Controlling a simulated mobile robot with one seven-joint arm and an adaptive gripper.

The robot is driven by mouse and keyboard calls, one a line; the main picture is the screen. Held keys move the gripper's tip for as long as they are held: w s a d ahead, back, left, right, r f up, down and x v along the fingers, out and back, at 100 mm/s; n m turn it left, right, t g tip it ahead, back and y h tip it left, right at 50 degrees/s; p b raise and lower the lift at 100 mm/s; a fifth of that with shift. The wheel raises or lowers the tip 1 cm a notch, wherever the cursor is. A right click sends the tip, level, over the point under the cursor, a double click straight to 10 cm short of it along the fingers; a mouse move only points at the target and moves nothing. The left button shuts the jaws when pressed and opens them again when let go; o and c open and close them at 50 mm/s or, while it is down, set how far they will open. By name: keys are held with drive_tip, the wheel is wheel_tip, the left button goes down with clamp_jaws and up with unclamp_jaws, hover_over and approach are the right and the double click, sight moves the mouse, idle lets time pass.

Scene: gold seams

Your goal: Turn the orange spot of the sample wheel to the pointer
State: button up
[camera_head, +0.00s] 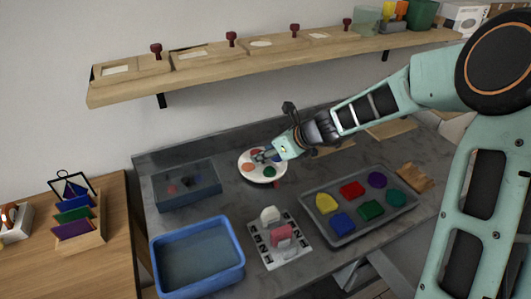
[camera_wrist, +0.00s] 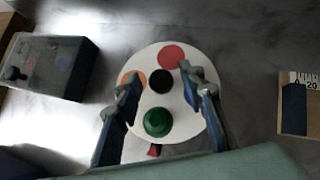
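The sample wheel, a round white disc (camera_head: 247,176), lies on the grey bench; it also fills the middle of the wrist view (camera_wrist: 190,126). Around its black hub (camera_wrist: 160,80) I see a red spot (camera_wrist: 171,56) at the top, a green rounded spot (camera_wrist: 157,122) at the bottom and the orange spot (camera_wrist: 130,77) at the left, partly covered by a finger. A small dark red piece, likely the pointer (camera_wrist: 154,151), sits at the wheel's bottom edge beside green. My gripper (camera_wrist: 160,82) is open over the wheel, fingers apart; whether they touch it I cannot tell.
A grey-blue bin (camera_head: 186,202) stands left of the wheel and a blue tub (camera_head: 197,284) front left. A white rack (camera_head: 293,251) and a grey tray (camera_head: 345,240) of coloured blocks lie in front and right. A wooden shelf (camera_head: 260,65) runs above the bench.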

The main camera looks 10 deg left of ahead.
drive_tip(key=shift+c, duration=0.7)
clamp_jaws()
drive_tip(key=shift+w+d+r+p, duration=0.1)
drive_tip(key=shift+w+d+p, duration=0.05)
drive_tip(key=shift+p, duration=0.35)
